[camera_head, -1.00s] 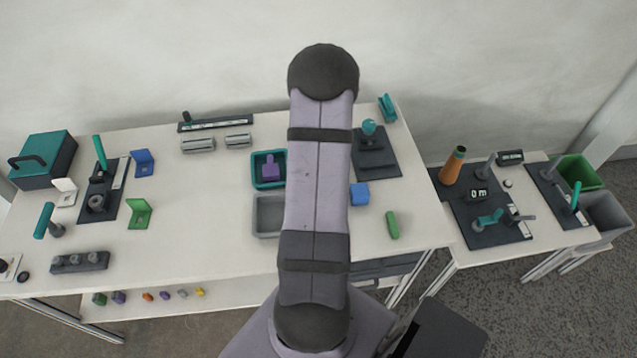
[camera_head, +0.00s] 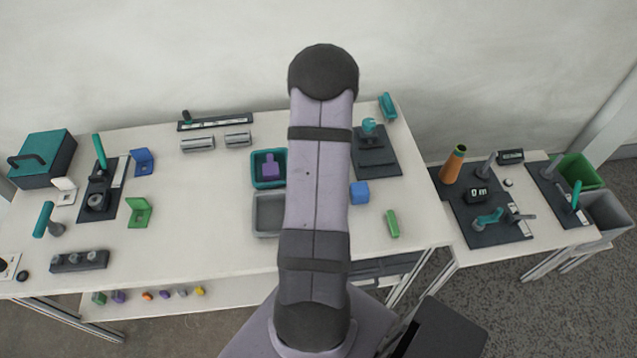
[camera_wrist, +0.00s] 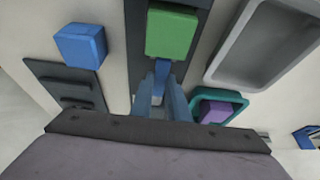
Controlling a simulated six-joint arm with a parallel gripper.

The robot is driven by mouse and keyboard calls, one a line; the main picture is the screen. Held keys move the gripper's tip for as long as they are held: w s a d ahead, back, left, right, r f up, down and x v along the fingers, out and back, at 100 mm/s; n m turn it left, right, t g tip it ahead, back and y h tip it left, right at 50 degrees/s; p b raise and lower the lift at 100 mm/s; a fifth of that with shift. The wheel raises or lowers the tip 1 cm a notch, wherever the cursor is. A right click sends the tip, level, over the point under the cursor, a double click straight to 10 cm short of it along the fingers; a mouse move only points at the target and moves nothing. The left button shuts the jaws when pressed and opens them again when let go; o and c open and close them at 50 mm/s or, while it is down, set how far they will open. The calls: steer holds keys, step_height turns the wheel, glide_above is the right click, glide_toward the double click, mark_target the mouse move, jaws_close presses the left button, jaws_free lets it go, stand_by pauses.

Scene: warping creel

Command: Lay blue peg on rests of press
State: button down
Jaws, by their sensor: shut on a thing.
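My gripper (camera_wrist: 161,92) shows in the wrist view, its fingers shut on the narrow blue peg (camera_wrist: 163,69). Much of the peg is hidden between the fingers. In the head view my arm hides the gripper and peg. A dark base plate with a teal-knobbed fixture (camera_head: 375,160), which looks like the press, stands on the table right of my arm. A dark plate with raised bars (camera_wrist: 60,76), seemingly the same fixture, lies left of the fingers in the wrist view. I cannot tell whether the peg touches anything.
A green block (camera_wrist: 172,30) sits just beyond the fingertips over a dark strip. A blue block (camera_head: 360,193) and a green bar (camera_head: 392,224) lie right of my arm. A grey tray (camera_wrist: 222,74) and a teal tray (camera_head: 256,184) with a purple piece (camera_head: 269,170) stand close by.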

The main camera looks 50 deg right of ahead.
steer(key=shift+f, duration=0.25)
stand_by(0.4)
steer(key=c, duration=1.4)
jaws_free()
steer(key=p+v, duration=0.3)
steer(key=v, duration=0.2)
steer(key=shift+r, duration=0.3)
steer(key=shift+p+v, duration=0.75)
